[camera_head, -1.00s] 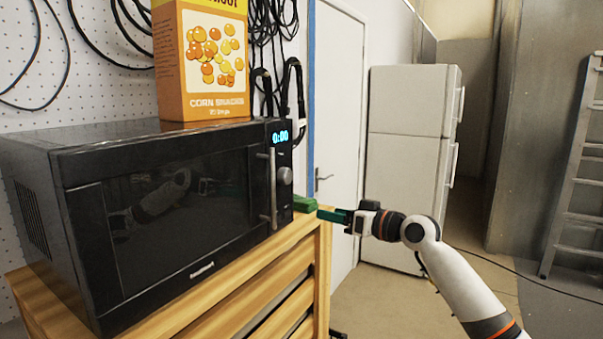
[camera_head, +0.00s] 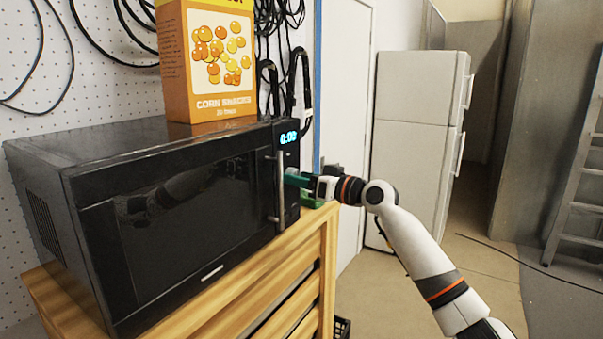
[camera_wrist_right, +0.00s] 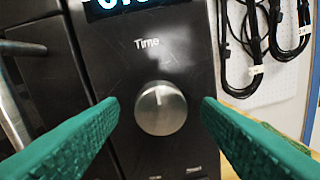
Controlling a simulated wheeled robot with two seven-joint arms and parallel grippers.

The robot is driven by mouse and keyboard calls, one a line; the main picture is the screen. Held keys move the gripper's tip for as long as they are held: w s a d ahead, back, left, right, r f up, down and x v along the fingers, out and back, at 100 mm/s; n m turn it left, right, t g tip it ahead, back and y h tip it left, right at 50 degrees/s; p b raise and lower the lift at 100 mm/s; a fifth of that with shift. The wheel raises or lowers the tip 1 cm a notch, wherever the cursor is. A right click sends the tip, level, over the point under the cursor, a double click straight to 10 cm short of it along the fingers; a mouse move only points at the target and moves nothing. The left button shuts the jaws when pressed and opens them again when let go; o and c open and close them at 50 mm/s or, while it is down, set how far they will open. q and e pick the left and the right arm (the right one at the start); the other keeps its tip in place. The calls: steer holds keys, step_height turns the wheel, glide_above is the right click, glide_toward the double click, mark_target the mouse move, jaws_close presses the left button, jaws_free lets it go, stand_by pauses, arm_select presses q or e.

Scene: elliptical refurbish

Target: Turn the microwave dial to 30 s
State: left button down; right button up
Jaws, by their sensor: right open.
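The black microwave (camera_head: 170,215) stands on a wooden cabinet, with its display (camera_head: 288,137) lit in blue and seeming to read 0:00. In the right wrist view the round silver dial (camera_wrist_right: 160,108) sits below the word "Time", its pointer mark near the top. My right gripper (camera_head: 292,178) is at the microwave's control panel and hides the dial in the head view. In the wrist view its green fingers (camera_wrist_right: 160,112) are open, one on each side of the dial, with a gap on both sides. My left gripper is not in view.
The vertical door handle (camera_head: 281,188) stands just left of my right gripper. A corn snacks box (camera_head: 208,65) stands on the microwave. Cables hang on the pegboard behind.

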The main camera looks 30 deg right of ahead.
steer(key=shift+w+a, duration=0.1)
steer(key=shift+w, duration=0.1)
steer(key=c, duration=1)
steer(key=shift+m, duration=0.3)
steer(key=shift+m+g+p, duration=0.3)
steer(key=shift+m+p, duration=1.35)
steer(key=shift+m, duration=0.85)
